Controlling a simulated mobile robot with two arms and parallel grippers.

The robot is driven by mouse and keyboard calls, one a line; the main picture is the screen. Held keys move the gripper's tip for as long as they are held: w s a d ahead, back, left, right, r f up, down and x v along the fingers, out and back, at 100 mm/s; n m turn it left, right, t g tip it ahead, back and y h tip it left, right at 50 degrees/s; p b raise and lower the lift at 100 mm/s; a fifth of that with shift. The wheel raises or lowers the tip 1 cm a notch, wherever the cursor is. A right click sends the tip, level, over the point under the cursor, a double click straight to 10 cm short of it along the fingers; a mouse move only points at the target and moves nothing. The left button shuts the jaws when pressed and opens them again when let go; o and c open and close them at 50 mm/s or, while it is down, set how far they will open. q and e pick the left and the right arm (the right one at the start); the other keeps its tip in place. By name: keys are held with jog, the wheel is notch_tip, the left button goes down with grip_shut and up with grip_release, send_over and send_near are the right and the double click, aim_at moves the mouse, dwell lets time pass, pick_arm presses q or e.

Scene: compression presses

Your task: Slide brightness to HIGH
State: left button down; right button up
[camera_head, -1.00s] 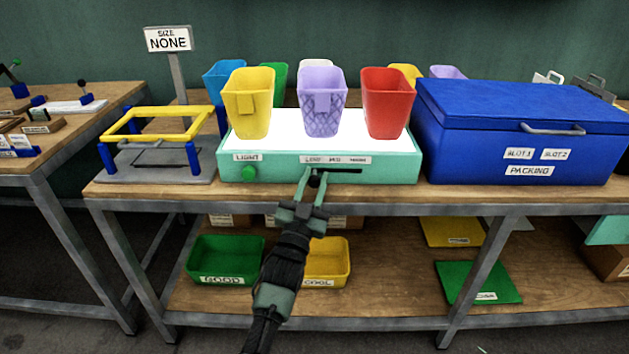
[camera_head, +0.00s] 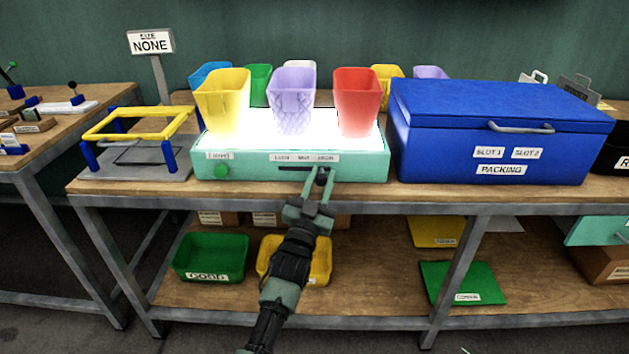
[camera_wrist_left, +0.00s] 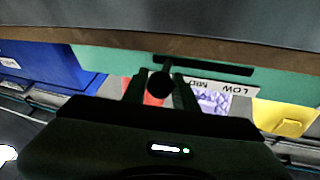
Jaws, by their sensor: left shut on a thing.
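The teal light box (camera_head: 245,170) sits on the bench with its white top glowing very brightly. Its front has a dark slider slot (camera_head: 295,168) under a LOW, MED, HIGH label strip (camera_head: 303,157). The black slider knob (camera_head: 321,174) is near the slot's right end, below HIGH. My left gripper (camera_head: 319,184) is shut on this knob from the front. In the left wrist view, which is upside down, the round knob (camera_wrist_left: 160,84) sits between the fingers, with the empty slot stretching toward the LOW side. My right gripper is not in view.
Yellow (camera_head: 222,100), purple (camera_head: 292,100) and red (camera_head: 357,102) bins stand on the light box. A blue packing box (camera_head: 490,130) is close on the right. A yellow-topped frame (camera_head: 137,122) stands left. A green LIGHT knob (camera_head: 221,171) is on the box front.

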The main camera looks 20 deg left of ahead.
pick_arm(q)
jog(key=shift+w+d, duration=0.15)
jog(key=shift+d, duration=0.4)
jog(key=c, duration=1.1)
grip_release()
jog(key=shift+d, duration=0.1)
jog(key=shift+s+f, duration=0.25)
jog(key=shift+s, duration=0.1)
jog(key=v, duration=0.7)
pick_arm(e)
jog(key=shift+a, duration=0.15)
